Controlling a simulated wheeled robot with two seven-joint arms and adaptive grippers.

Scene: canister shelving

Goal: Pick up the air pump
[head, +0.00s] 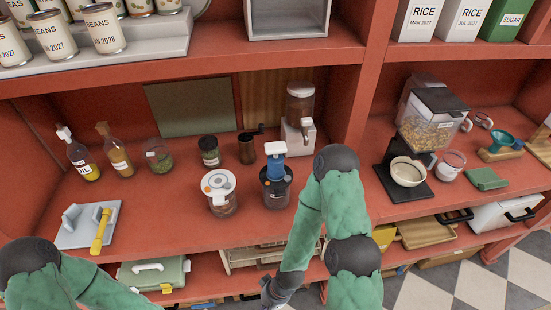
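What looks like the air pump (276,165) is a blue body with a white handle on top. It stands upright at a dark round canister (276,190) near the middle of the red shelf; I cannot tell whether it rests on or in it. A clear canister with a white lid (219,188) stands just left of it. My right arm comes down in front of the shelf, right of the pump. The dark end of my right gripper (274,293) is at the bottom edge, below and apart from the pump, its fingers not clear. My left gripper is out of view.
A grey board with a yellow tool (101,232) lies left. Shelf space in front of the canisters is clear.

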